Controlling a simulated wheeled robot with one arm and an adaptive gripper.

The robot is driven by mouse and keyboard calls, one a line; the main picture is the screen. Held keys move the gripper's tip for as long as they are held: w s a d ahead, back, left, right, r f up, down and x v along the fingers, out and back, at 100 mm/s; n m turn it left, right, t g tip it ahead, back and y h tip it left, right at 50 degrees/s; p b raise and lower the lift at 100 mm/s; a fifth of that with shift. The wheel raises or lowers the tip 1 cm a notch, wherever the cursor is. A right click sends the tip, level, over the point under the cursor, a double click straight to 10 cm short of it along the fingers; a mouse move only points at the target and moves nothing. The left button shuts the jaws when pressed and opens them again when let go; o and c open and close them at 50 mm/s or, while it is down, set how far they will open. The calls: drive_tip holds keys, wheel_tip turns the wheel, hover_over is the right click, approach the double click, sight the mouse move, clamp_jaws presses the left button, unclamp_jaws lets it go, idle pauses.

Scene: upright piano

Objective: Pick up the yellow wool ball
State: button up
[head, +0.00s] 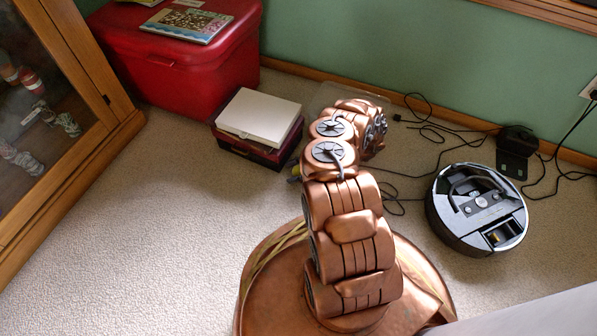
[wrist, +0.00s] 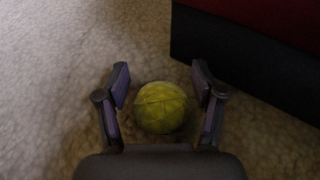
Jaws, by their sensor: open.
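The yellow wool ball (wrist: 161,108) is on the carpet in the wrist view, between the two open fingers of my gripper (wrist: 160,88).
A dark box (wrist: 245,62) stands close to the right finger. In the head view, a white-topped box (head: 258,117) stands left of my arm, before a red chest (head: 172,58). A robot vacuum (head: 477,209) and cables lie at right. Carpet (head: 170,215) is clear at left.

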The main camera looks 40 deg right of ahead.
drive_tip(key=c, duration=0.8)
drive_tip(key=shift+c, duration=0.3)
